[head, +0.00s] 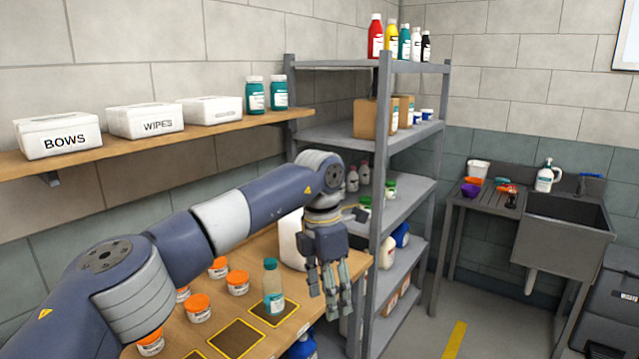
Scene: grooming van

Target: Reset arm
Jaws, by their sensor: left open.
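My left arm comes in from the lower left and reaches across the wooden table (290,338). My left gripper (330,300) hangs with its fingers down near the table's right end, beside the grey shelf rack. It is open, and I see nothing between its fingers. A teal bottle (272,288) stands upright on a marked square to the left of the gripper, apart from it. A white container (292,240) is partly hidden behind the gripper's wrist. My right gripper is not in view.
Several orange-lidded jars (237,283) stand on the table, some partly hidden by my arm. An empty marked square (236,339) lies in front of the bottle. The grey rack (383,200) stands close to the gripper's right. A wall shelf (150,143) holds white boxes. A sink (560,230) is far right.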

